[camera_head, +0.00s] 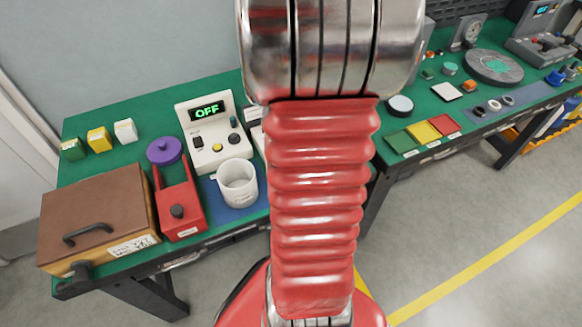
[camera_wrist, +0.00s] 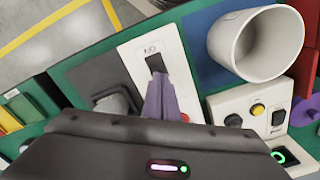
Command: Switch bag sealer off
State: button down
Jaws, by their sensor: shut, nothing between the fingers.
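A white panel (camera_wrist: 135,55) with a dark rocker switch (camera_wrist: 157,63) shows in the wrist view. Lettering by the switch appears upside down and seems to read ON. I cannot tell for certain that this is the bag sealer. My gripper's purple fingers (camera_wrist: 160,78) are shut and empty, with their tips at the switch's near edge; contact is unclear. Part of a red button (camera_wrist: 185,117) shows beside them. In the head view my arm hides the gripper and most of this panel. A white unit (camera_head: 222,148) left of my arm displays OFF; it also shows in the wrist view (camera_wrist: 262,97).
A white mug (camera_head: 238,183) stands in front of the display unit. A red device (camera_head: 180,208) with a purple disc (camera_head: 164,151) and a brown-lidded box (camera_head: 97,206) are farther left. A dark grey device (camera_wrist: 95,78) adjoins the panel.

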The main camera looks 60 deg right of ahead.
jog(key=shift+f, duration=0.7)
dwell(0.8)
jog(key=shift+r, duration=0.15)
notch_tip(320, 180, up, 7)
dwell(1.0)
dwell(0.6)
jog(key=shift+s+a+f, duration=0.1)
jog(key=shift+f, duration=0.15)
jog(key=w+a+r+n+t, duration=0.1)
jog(key=a+r+n, duration=0.3)
jog(key=a, duration=0.6)
jog(key=w+a+r+n+t, duration=0.1)
jog(key=a+r+n, duration=0.3)
jog(key=a, duration=0.6)
jog(key=w+a+r+n+t, duration=0.1)
jog(key=a+r+n+t, duration=0.2)
jog(key=a, duration=0.7)
jog(key=shift+a+r+n+t, duration=0.35)
jog(key=shift+r+n, duration=0.25)
jog(key=shift+r, duration=0.35)
